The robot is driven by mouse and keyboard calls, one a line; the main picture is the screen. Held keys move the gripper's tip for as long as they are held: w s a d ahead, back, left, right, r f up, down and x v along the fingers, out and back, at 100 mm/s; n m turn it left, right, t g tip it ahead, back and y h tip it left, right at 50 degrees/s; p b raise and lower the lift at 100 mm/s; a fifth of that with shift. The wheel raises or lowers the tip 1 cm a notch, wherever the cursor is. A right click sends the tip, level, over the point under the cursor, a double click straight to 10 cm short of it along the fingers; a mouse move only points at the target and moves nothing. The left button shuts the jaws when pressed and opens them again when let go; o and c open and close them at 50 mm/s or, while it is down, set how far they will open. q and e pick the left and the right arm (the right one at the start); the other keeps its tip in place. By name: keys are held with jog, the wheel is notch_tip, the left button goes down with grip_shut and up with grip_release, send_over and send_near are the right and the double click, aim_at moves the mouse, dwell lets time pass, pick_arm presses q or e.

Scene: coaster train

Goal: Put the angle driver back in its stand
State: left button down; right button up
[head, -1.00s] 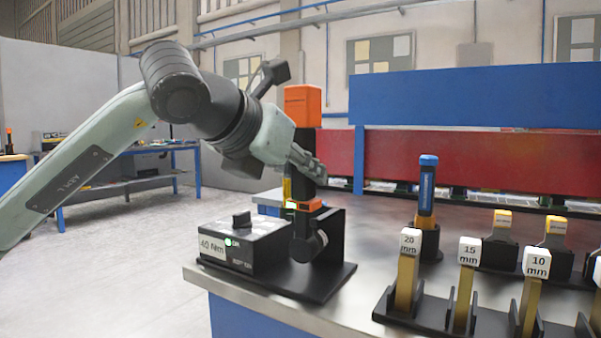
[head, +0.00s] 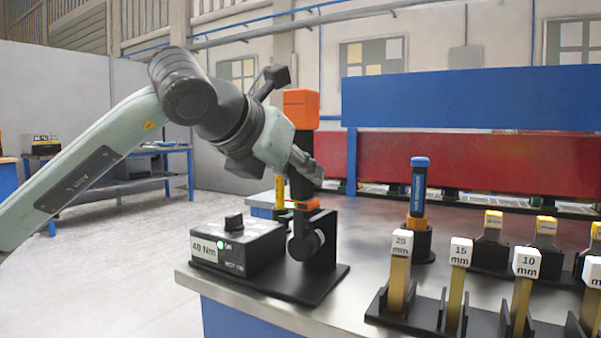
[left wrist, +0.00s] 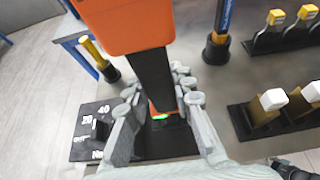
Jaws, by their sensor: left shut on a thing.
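The angle driver (head: 300,110) has an orange top block, a black body and an angled black head at its lower end. It stands upright at its stand (head: 318,288), a black base with an upright bracket. The driver's head is close beside the bracket; I cannot tell whether it is fully seated. My left gripper (head: 304,168) is shut on the driver's black body. In the left wrist view the fingers (left wrist: 160,100) lie on both sides of the body (left wrist: 152,75), which hides much of the stand.
A 40 Nm control box (head: 240,243) with a knob and green light sits on the base's left. A blue-handled tool (head: 419,190) stands to the right. White-topped gauges (head: 461,255) fill a front rack, with yellow-topped tools (head: 494,222) behind. Bare tabletop lies between base and rack.

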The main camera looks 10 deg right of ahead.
pick_arm(q)
jog(key=shift+r+b, duration=0.3)
jog(key=shift+b, duration=0.15)
jog(key=shift+f+b, duration=0.85)
jog(key=shift+b, duration=0.1)
dwell(1.4)
